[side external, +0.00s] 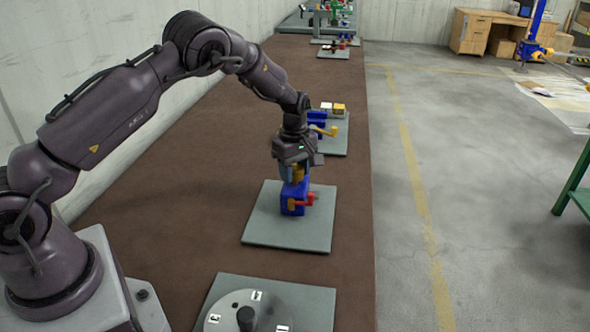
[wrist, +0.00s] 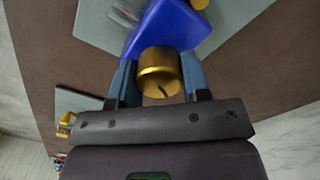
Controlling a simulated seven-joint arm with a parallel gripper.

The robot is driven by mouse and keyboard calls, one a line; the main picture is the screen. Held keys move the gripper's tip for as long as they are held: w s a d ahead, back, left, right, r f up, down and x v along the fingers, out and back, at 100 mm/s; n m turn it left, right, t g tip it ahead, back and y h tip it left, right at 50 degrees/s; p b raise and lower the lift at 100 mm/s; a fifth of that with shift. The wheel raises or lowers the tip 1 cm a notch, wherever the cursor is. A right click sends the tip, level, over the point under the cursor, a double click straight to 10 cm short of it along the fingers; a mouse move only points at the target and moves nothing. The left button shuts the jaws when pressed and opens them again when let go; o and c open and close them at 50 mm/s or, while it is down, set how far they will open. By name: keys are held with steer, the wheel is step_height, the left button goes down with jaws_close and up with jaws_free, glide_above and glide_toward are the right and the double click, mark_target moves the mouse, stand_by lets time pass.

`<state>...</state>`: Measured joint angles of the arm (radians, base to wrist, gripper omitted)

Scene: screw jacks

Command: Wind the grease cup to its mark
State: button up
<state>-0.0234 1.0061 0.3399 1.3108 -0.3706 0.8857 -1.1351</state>
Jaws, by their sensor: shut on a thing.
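The grease cup (wrist: 160,68) is a brass cylinder with a dark notch at its rim. It sits on a blue jack body (wrist: 160,28), which also shows in the side external view (side external: 293,192). My gripper (side external: 293,173) points straight down over the jack. In the wrist view, its two blue-grey fingers (wrist: 158,75) stand on either side of the cup and are shut on it. The fingers and gripper body hide most of the cup from the side. I cannot make out the target mark.
The jack stands on a grey plate (side external: 270,235) on the brown bench. A red handle (side external: 309,199) sticks out on its right side. A dial plate (side external: 215,290) lies nearer.

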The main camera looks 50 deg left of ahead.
steer(key=n, duration=0.5)
steer(key=shift+s+d+f+n, duration=0.1)
steer(key=shift+d+f+n, duration=0.1)
steer(key=shift+n, duration=0.1)
steer(key=n, duration=1)
steer(key=shift+n, duration=0.4)
steer(key=n, duration=0.5)
steer(key=o, duration=0.9)
steer(key=shift+r, duration=0.1)
